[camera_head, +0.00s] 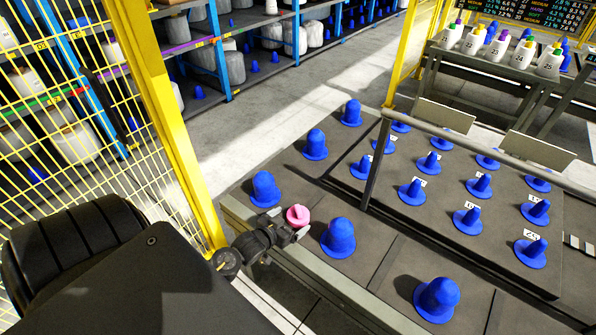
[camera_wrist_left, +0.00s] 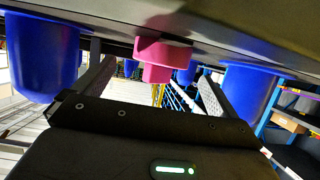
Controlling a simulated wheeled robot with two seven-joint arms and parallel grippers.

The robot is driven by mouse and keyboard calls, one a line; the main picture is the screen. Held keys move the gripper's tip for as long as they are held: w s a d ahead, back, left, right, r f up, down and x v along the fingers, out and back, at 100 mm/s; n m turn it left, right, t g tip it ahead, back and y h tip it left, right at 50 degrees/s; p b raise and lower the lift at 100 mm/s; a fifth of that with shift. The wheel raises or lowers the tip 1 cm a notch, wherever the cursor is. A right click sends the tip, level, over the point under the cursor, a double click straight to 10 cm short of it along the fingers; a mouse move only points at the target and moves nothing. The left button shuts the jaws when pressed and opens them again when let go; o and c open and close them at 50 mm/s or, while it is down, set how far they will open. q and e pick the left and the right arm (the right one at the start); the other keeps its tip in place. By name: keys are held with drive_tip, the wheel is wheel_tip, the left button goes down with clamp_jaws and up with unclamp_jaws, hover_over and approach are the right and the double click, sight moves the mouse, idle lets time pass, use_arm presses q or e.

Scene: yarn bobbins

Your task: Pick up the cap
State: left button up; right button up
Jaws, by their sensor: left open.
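A small pink cap (camera_head: 298,214) sits near the front edge of the grey table, between two blue bobbin-like pieces. It also shows in the left wrist view (camera_wrist_left: 165,55), upside down, with a wide rim and a narrower knob. My left gripper (camera_head: 285,224) is open at the table's near edge, close to the cap. In the left wrist view its two fingers stand apart, with the cap between and beyond them and gaps on both sides. I cannot tell how deep the cap lies between the fingers. My right gripper is not in view.
Blue pieces stand close on both sides, one to the left (camera_head: 265,189) and one to the right (camera_head: 338,238). Another blue piece (camera_head: 437,299) stands at lower right. A raised board (camera_head: 400,216) with several blue pegs lies behind a metal rail. A yellow fence post (camera_head: 165,125) rises at left.

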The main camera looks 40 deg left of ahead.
sight(296, 216)
use_arm(q)
drive_tip(key=x, duration=0.4)
drive_tip(key=shift+w+f, duration=0.25)
drive_tip(key=shift+w, duration=0.1)
drive_tip(key=c, duration=1.1)
